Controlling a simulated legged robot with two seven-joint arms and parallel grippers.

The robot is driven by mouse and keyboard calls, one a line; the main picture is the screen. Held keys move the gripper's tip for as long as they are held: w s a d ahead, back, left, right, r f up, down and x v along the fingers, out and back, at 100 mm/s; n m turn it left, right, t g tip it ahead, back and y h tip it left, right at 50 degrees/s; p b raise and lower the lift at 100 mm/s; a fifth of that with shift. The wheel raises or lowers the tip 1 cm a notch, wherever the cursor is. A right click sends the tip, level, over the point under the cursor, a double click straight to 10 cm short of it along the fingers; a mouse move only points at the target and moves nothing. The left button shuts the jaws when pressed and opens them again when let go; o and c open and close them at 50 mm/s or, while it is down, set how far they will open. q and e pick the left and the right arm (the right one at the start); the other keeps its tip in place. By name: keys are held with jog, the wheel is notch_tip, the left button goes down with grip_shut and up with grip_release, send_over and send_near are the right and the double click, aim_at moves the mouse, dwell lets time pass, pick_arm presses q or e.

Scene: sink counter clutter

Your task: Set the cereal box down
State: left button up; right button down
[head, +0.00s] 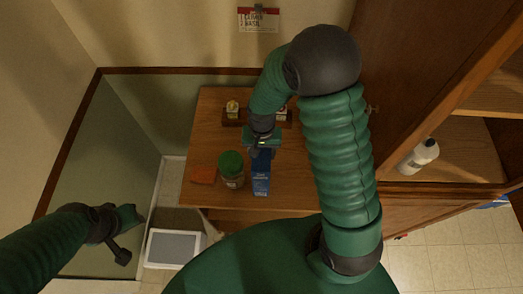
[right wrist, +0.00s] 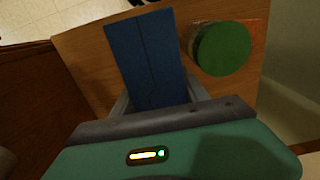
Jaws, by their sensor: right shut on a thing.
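The cereal box is a blue box (head: 261,184) with pale print, over the front part of the wooden counter in the head view. My right gripper (head: 262,150) is shut on it from above. In the right wrist view the blue box (right wrist: 146,60) fills the space between the two fingers (right wrist: 158,102). I cannot tell whether its bottom touches the counter. My left gripper (head: 122,236) is at the lower left, away from the counter; its finger opening is not clear.
A green-lidded jar (head: 231,170) stands close to the box's left; its lid (right wrist: 222,48) shows in the right wrist view. An orange block (head: 203,175) lies further left. Small items stand in a wooden holder (head: 232,120) behind. A white bottle (head: 418,156) is on the right shelf.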

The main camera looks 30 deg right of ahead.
jog(key=shift+s+f, duration=0.1)
jog(key=c, duration=0.8)
grip_release()
jog(key=shift+o, duration=1.1)
jog(key=shift+a, duration=0.1)
